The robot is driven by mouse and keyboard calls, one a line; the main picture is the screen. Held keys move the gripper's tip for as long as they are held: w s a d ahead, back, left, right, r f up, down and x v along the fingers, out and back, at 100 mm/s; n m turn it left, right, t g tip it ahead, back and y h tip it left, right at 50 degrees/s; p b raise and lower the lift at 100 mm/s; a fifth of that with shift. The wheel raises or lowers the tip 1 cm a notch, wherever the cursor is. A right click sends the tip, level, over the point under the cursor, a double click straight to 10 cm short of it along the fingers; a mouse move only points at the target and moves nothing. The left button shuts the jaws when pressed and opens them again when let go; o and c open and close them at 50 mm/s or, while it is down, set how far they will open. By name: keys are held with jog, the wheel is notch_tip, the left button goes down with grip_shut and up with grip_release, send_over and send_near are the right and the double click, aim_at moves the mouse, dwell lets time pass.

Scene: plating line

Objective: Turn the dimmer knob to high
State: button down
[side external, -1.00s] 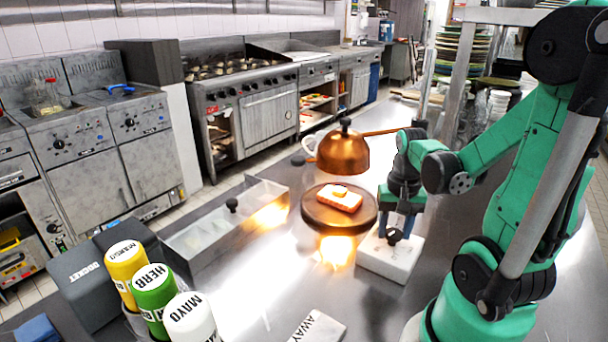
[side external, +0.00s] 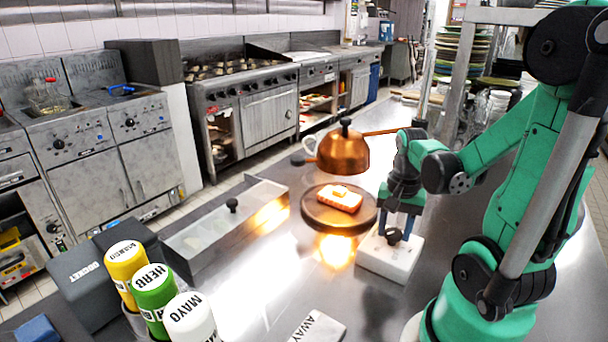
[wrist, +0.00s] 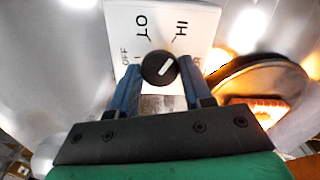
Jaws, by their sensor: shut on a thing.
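The black dimmer knob (wrist: 157,68) stands on a white block (wrist: 190,20) in the wrist view. Its white pointer line lies diagonally, with the upper end leaning right, towards the HI label. LO and OFF labels sit on the left, and a label at the right is mostly hidden by a finger. My gripper (wrist: 159,74) is shut on the knob, with one blue finger on each side. In the side view the knob (side external: 393,237) is low in front of my gripper (side external: 398,222), on the white block (side external: 390,262).
A round dark board (side external: 318,218) with food stands left of the block, under a copper dome lamp (side external: 343,155) glowing orange. A metal tray (side external: 225,235), labelled bottles (side external: 155,295) and an AWAY block (side external: 318,327) stand further left and front.

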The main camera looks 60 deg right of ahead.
aim_at(394, 232)
jog(key=shift+c, duration=1.9)
grip_release()
jog(key=shift+r, duration=2.8)
